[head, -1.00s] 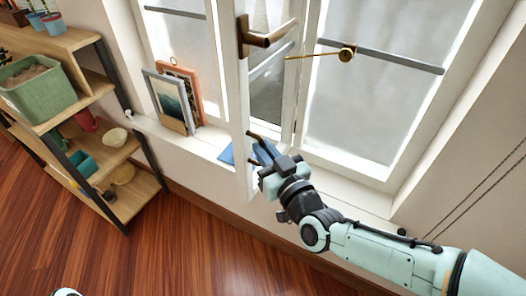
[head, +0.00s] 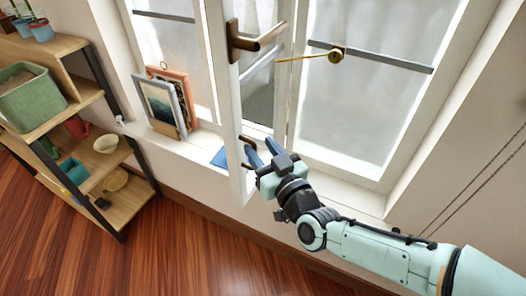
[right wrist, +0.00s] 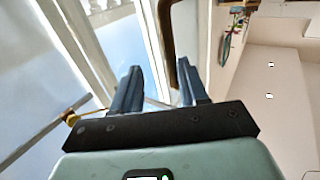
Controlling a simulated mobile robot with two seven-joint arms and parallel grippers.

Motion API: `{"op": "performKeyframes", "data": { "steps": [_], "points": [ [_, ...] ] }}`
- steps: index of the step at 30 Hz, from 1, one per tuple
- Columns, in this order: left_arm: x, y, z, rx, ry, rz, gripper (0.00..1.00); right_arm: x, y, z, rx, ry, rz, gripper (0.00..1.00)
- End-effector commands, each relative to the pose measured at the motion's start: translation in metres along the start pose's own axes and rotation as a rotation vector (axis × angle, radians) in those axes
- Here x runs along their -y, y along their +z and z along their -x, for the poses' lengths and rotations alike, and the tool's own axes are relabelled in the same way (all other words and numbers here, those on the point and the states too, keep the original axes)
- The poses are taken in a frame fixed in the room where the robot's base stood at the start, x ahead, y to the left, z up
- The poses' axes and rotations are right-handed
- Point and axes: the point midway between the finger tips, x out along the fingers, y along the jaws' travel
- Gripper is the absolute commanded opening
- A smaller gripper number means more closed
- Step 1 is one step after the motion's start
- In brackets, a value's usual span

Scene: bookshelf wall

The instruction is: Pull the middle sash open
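The middle sash (head: 236,120) is a narrow white frame seen nearly edge-on in the head view. It stands swung out from the window, with a brown lever handle (head: 255,38) high on it. A small brown piece shows low on the sash by my fingers. My right gripper (head: 261,151) is beside the sash's lower part, on its right. My left gripper is out of view.
A brass stay (head: 334,55) reaches across the right pane. Picture frames (head: 168,104) and a blue item (head: 219,158) are on the white sill (head: 182,150). A wooden shelf (head: 128,190) with pots and bowls stands at the left. The floor (head: 190,255) in front is clear.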

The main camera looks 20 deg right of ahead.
Motion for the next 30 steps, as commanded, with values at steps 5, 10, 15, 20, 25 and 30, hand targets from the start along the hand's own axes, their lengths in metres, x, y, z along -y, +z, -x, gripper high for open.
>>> {"op": "performKeyframes", "data": {
  "steps": [5, 10, 15, 20, 25, 30],
  "points": [
    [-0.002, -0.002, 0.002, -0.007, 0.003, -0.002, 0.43, -0.003, 0.000, 0.011, 0.002, 0.006, -0.001, 0.38],
    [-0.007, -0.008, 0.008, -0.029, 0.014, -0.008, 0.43, -0.002, -0.001, 0.044, 0.001, 0.004, 0.000, 0.38],
    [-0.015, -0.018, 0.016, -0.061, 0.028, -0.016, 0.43, -0.001, -0.002, 0.087, -0.002, 0.003, 0.001, 0.38],
    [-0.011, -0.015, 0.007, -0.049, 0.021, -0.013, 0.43, -0.002, 0.002, 0.113, -0.005, 0.005, 0.000, 0.38],
    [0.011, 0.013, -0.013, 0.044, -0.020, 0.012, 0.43, -0.001, 0.003, 0.123, -0.002, 0.004, 0.000, 0.38],
    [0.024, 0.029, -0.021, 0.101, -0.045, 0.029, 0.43, -0.001, 0.001, 0.131, -0.002, 0.003, 0.000, 0.38]
  ]
}}
